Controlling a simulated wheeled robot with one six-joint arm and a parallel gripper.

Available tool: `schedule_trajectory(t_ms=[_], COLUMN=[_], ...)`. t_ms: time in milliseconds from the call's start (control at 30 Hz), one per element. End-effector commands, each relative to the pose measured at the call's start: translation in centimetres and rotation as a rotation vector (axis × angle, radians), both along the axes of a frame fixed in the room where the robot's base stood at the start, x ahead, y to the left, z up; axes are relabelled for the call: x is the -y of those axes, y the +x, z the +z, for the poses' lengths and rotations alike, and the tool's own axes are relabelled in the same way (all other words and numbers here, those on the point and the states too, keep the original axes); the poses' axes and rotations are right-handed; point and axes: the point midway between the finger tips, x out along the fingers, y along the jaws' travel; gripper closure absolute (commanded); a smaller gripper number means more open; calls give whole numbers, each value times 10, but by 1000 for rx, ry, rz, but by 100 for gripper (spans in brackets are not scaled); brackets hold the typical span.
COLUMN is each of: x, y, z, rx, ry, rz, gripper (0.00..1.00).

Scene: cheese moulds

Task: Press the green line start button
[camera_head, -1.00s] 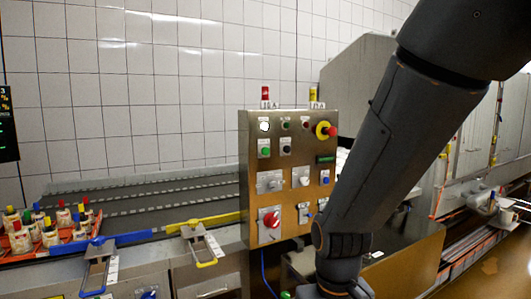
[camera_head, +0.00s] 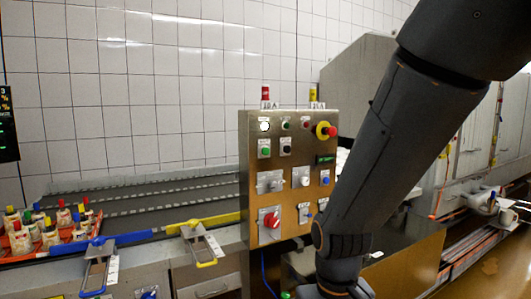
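A steel control panel (camera_head: 245,200) stands in the middle of the head view. A green push button (camera_head: 265,151) sits at its left, below a white lit button (camera_head: 264,126). A smaller green button or lamp (camera_head: 285,124) is in the top row. The labels are too small to read. My arm comes down from the upper right, in front of the panel's right side, and runs out at the bottom edge. My gripper is not visible, so its state and its distance from the buttons do not show.
A yellow-and-red emergency stop (camera_head: 323,130) and a red rotary switch (camera_head: 270,219) are also on the panel. At left, blue (camera_head: 120,239) and yellow (camera_head: 205,221) rails border a conveyor, near a crate of bottle-like items (camera_head: 12,258). Machinery stands at right.

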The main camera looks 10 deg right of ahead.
Motion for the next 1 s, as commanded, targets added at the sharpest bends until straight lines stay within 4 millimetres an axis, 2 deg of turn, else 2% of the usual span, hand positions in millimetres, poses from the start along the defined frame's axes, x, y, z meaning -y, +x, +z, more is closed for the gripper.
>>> schedule_trajectory(t_ms=[167, 433, 1000], x=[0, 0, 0], y=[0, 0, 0], z=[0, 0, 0], rx=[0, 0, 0], ry=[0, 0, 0], rz=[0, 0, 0], gripper=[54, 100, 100])
